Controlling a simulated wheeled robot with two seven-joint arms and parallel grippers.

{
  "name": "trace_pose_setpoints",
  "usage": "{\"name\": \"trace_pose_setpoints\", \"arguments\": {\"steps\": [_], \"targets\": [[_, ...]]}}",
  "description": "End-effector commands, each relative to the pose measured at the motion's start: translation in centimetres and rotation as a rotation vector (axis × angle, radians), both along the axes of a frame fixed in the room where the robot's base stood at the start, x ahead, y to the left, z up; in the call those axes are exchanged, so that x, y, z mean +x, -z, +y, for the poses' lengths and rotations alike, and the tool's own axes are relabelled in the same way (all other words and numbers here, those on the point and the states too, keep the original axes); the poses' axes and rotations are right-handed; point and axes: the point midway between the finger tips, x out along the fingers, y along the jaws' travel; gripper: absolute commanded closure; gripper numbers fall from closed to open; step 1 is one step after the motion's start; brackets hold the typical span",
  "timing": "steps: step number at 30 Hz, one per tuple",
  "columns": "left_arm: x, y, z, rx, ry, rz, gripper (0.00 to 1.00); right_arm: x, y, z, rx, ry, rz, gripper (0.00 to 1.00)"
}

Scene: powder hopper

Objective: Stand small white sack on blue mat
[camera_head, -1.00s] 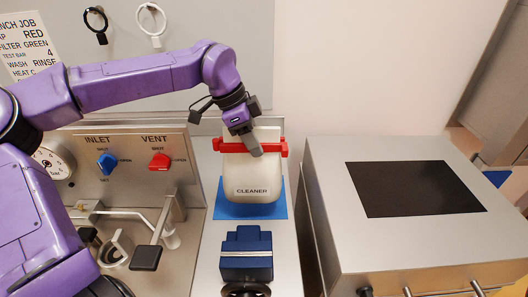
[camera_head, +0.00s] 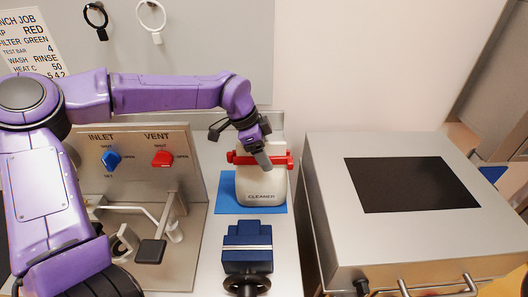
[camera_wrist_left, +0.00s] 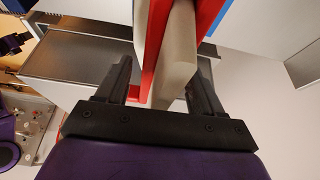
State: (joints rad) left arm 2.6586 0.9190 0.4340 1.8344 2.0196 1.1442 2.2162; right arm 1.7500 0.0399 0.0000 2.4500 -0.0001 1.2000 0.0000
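The small white sack (camera_head: 262,186), labelled CLEANER, has a red clip (camera_head: 281,160) across its top. It is upright over the blue mat (camera_head: 228,195) in the head view. Its base appears within the mat's outline; I cannot clearly see whether it touches. My left gripper (camera_head: 262,158) is at the sack's top, one finger in front of the clip. My right gripper is not in view.
A dark blue block-like device (camera_head: 247,245) with a black handwheel stands just in front of the mat. A metal panel (camera_head: 135,170) with blue and red valves is on the left. A large steel box (camera_head: 320,205) with a black top panel is on the right.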

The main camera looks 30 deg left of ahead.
Motion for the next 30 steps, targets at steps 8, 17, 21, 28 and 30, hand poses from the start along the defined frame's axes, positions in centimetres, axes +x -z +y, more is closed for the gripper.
{"name": "trace_pose_setpoints", "arguments": {"steps": [8,17,21,28,30], "targets": [[0.0,-0.3,0.1,0.000,0.000,-0.001,0.33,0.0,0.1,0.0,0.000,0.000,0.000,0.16],[-1.3,-6.3,2.2,-0.002,-0.002,-0.007,0.33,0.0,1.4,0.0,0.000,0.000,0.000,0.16],[-2.0,-9.1,3.2,0.000,-0.001,-0.003,0.33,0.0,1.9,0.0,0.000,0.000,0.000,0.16],[-2.5,-11.1,3.9,0.000,0.001,0.000,0.33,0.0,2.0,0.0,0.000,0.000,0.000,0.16],[-2.5,-11.2,3.9,0.000,0.001,0.000,0.33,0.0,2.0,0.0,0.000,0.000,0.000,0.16]]}}
